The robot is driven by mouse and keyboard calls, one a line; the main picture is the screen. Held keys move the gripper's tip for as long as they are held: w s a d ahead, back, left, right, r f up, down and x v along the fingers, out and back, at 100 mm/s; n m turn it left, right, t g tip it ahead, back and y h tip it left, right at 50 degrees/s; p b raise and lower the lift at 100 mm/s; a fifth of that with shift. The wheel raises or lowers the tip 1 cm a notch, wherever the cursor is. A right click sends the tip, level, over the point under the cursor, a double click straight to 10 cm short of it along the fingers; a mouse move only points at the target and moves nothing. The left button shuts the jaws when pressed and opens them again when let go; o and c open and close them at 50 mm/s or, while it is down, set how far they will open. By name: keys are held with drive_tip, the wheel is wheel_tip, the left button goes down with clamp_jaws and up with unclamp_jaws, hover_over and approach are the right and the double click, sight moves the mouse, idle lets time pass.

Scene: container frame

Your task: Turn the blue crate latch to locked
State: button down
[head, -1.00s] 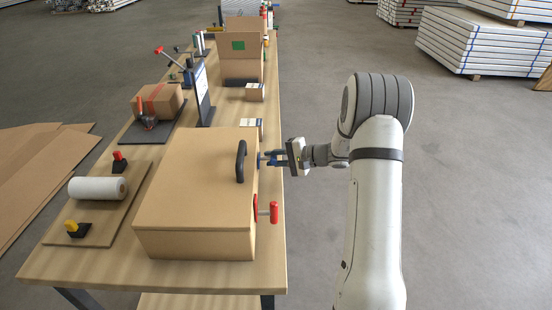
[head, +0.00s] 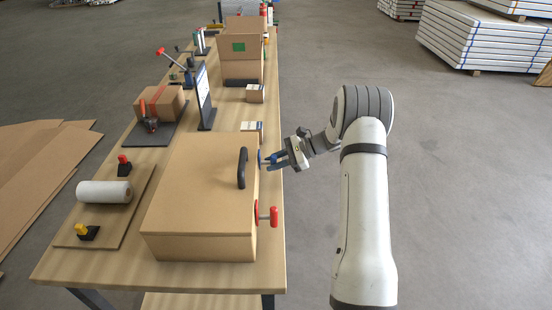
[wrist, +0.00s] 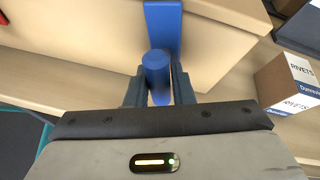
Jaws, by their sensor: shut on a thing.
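The tan crate (head: 200,190) sits on the near part of the workbench. Its blue latch (head: 260,158) is on the right side face, partly hidden by my gripper (head: 271,160). In the wrist view, the blue latch (wrist: 162,28) shows as a flat blue bar with a rounded knob toward me. The fingers of my gripper (wrist: 158,82) stand on both sides of the knob and are shut on it. My gripper reaches the latch from the right, tilted downward. I cannot tell from these views whether the latch is locked.
A red latch (head: 267,215) projects from the same crate side, nearer. A black handle (head: 242,168) rises on the crate. A small rivets box (wrist: 287,83) stands just beyond the crate. The floor to the bench's right is free near my arm.

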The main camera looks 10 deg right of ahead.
drive_tip(key=shift+s+a+f+m+g+p, duration=0.15)
drive_tip(key=shift+m+g+p, duration=0.15)
drive_tip(key=shift+m+g, duration=0.15)
drive_tip(key=shift+s+f+m+g+p, duration=0.15)
drive_tip(key=shift+m+g+p, duration=0.15)
drive_tip(key=shift+m+g, duration=0.15)
drive_tip(key=shift+w+y, duration=0.1)
drive_tip(key=shift+y, duration=0.2)
drive_tip(key=c, duration=1.3)
unclamp_jaws()
drive_tip(key=shift+r, duration=0.1)
drive_tip(key=shift+w+r, duration=0.1)
drive_tip(key=b+v, duration=0.1)
drive_tip(key=v, duration=0.6)
drive_tip(key=shift+d+b, duration=0.35)
drive_tip(key=shift+r, duration=0.15)
